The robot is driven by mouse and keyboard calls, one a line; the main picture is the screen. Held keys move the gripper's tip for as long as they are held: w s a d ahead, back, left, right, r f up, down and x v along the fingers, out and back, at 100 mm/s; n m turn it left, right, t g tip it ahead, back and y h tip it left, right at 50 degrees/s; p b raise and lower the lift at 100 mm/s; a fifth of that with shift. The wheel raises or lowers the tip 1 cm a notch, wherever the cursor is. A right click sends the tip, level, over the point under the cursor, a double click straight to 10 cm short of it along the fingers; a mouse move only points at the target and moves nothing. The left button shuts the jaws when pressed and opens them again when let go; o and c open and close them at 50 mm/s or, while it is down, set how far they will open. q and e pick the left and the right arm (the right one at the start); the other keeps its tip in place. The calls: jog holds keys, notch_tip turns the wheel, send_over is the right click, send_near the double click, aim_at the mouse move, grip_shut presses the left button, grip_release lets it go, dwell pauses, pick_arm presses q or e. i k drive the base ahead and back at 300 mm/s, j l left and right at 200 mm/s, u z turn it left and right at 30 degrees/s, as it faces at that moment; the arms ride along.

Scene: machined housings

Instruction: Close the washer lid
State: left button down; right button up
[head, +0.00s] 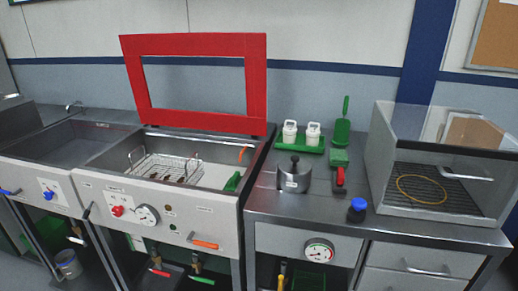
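The washer lid (256,90) is a red rectangular frame with a clear middle. It stands raised and upright at the back edge of the washer (170,222), so the washer is open. The washer is a grey metal tank at the left of the middle, with a red knob and a round gauge on its front. A wire basket (165,168) with small dark parts sits inside the tank. A green object and an orange one lie at the tank's right side. Neither of my grippers shows in the head view.
A grey sink (62,145) adjoins the washer on the left. On the right bench, a grey pot (294,178), two white containers on a green tray (301,146), a green scoop (341,132), a red-handled brush and a blue-capped bottle stand. A clear-fronted cabinet (405,212) is far right.

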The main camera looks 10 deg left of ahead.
aim_at(253, 46)
jog(key=i+l+u, duration=0.1)
jog(key=i, duration=0.85)
